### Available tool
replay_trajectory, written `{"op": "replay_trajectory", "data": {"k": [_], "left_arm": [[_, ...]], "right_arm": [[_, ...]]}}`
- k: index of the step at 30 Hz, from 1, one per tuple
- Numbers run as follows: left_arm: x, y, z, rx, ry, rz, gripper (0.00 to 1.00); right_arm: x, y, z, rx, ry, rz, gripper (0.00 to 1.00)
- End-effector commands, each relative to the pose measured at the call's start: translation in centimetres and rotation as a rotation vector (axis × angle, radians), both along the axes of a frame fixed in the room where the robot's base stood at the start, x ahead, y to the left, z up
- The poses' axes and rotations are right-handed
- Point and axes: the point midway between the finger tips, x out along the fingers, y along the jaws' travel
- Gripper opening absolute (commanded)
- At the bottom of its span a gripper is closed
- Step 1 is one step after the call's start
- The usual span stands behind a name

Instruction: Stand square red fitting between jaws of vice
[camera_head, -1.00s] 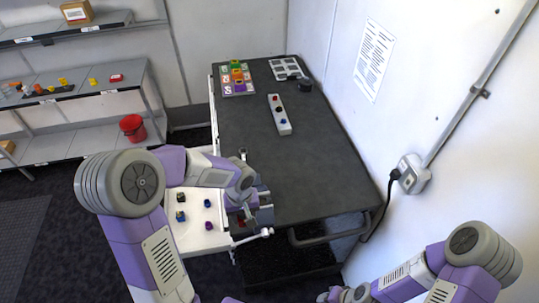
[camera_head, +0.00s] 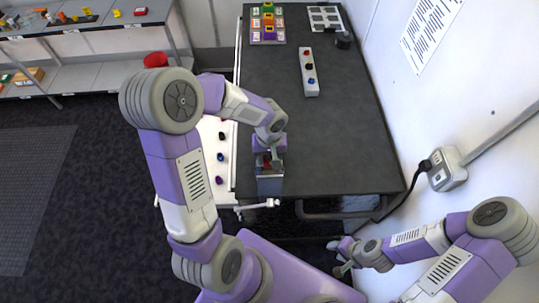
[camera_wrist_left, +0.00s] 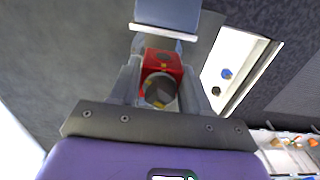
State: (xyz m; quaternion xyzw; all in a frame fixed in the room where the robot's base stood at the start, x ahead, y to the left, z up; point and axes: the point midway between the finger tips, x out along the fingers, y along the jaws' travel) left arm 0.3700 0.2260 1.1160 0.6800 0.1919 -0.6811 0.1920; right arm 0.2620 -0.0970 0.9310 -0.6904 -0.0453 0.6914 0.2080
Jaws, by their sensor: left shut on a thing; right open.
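The square red fitting (camera_wrist_left: 163,66) is between the fingers of my left gripper (camera_wrist_left: 160,90), with a dark round opening facing the left wrist camera. My left gripper (camera_head: 267,160) is shut on it, and a little red shows in the head view. The blue-grey vice (camera_head: 270,185) stands at the table's near left corner, right by the gripper. Part of the vice (camera_wrist_left: 168,14) shows just beyond the fitting in the wrist view. I cannot tell whether the fitting is between the jaws. My right gripper (camera_head: 341,262) is open, low and away from the table.
The dark table (camera_head: 335,130) is mostly clear. A white strip with knobs (camera_head: 308,75), a coloured block set (camera_head: 267,22) and a black cylinder (camera_head: 343,40) are farther back. A white tray (camera_head: 211,135) with small parts lies left. A wall socket (camera_head: 447,170) is right.

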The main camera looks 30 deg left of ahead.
Motion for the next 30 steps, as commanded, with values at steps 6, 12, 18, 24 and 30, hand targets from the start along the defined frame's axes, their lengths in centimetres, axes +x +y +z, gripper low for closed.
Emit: {"op": "replay_trajectory", "data": {"k": [6,12,18,24,30], "left_arm": [[0.0,0.0,-2.0,0.000,-0.001,0.001,0.07],[0.0,0.0,-3.5,0.000,-0.002,-0.001,0.07],[0.0,0.0,-5.0,0.001,-0.001,0.001,0.07],[0.0,0.0,-5.7,0.000,-0.001,0.001,0.07],[0.0,0.0,-5.7,0.000,-0.001,0.000,0.07]], "right_arm": [[0.0,0.0,-1.5,0.000,0.000,0.000,0.43],[0.0,0.0,-3.2,0.000,0.000,0.000,0.43],[0.0,0.0,-4.8,0.000,0.000,0.000,0.43],[0.0,0.0,-5.6,0.000,0.000,0.000,0.43],[0.0,0.0,-5.6,0.000,0.000,0.000,0.43]]}}
